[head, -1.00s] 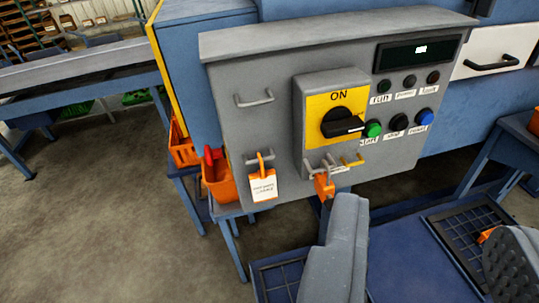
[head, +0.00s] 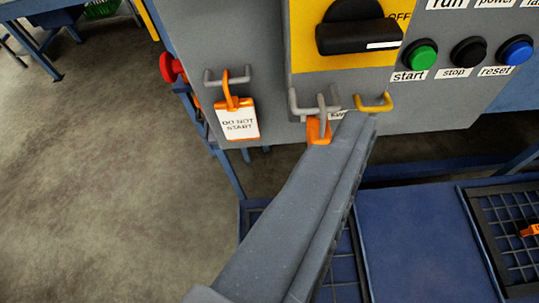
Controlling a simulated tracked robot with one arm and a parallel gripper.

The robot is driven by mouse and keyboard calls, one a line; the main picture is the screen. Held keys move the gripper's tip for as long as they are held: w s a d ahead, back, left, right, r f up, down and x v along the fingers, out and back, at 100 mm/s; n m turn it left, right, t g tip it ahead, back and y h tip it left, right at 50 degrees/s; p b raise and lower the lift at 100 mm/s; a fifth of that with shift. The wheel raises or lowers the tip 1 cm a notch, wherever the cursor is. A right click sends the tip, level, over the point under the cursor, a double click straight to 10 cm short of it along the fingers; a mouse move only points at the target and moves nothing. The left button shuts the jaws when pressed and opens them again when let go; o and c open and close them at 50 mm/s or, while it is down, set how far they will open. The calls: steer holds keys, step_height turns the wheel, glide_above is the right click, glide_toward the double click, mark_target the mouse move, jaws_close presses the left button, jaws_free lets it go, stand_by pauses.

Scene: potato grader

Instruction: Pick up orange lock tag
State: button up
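An orange lock tag (head: 317,131) hangs from a grey hook under the yellow switch plate; only part of it shows, beside and partly behind the gripper tip. A second tag, white with an orange border and reading DO NOT START (head: 238,123), hangs by an orange loop on a grey hook farther left. My gripper (head: 358,122) reaches up from the bottom, its tip just right of the orange lock tag. I see one long grey finger with a dark edge; the other finger is hidden or merged with it. Contact with the tag cannot be told.
The grey control panel (head: 255,60) carries a black switch knob (head: 358,36) near the OFF mark, and start, stop and reset buttons. A yellow hook (head: 374,104) is right beside the fingertip. A red knob (head: 172,68) sticks out left. Open floor lies lower left.

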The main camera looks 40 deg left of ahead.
steer(key=w+a+f+n+g+y+p, duration=0.2)
steer(key=w+a+f+p, duration=0.15)
steer(key=f, duration=0.75)
steer(key=n+y+p, duration=0.2)
steer(key=n+y, duration=0.1)
steer(key=y, duration=0.1)
glide_toward(240, 130)
steer(key=shift+g, duration=0.4)
steer(key=shift+r+x, duration=0.2)
steer(key=shift+x, duration=4.15)
steer(key=shift+w+d, duration=0.15)
steer(key=c, duration=1.1)
